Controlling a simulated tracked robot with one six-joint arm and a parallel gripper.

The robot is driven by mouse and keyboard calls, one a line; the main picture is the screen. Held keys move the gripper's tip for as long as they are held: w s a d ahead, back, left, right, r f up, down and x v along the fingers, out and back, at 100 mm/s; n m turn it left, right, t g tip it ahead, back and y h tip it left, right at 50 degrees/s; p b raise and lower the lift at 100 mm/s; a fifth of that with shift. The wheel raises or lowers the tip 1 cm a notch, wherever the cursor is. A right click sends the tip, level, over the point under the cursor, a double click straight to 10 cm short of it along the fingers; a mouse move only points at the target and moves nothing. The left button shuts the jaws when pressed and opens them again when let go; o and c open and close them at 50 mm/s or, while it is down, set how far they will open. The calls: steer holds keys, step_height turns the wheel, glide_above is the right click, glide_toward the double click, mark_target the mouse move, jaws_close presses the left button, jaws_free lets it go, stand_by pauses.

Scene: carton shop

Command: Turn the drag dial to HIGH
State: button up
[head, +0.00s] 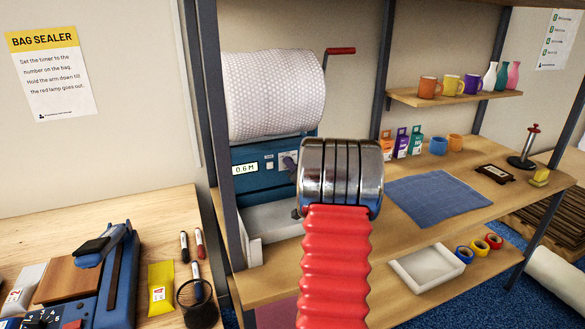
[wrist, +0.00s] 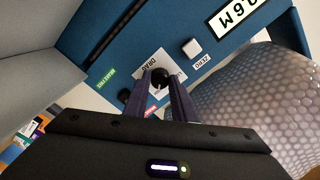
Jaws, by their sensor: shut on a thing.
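The drag dial is a dark knob (wrist: 160,78) on the blue front panel of the bubble-wrap machine. In the wrist view it sits between the two fingers of my gripper (wrist: 160,84), which is shut on it. A white plate marked DRAG (wrist: 147,62) lies around the knob, partly hidden by the fingers. I cannot tell which mark the knob points to.
A ZERO button (wrist: 191,48) and a display reading 0.6 M (head: 245,168) are beside the dial. The bubble-wrap roll (head: 272,92) with a red crank (head: 340,51) is above. A blue mat (head: 438,194) lies on the bench at right. A bag sealer (head: 85,270) stands at left.

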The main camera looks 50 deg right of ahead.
steer(key=shift+f, duration=0.15)
steer(key=o, duration=1.1)
steer(key=shift+c, duration=0.2)
steer(key=shift+s, duration=0.1)
steer(key=v, duration=1.3)
steer(key=shift+s+a, duration=0.15)
steer(key=shift+s, duration=0.1)
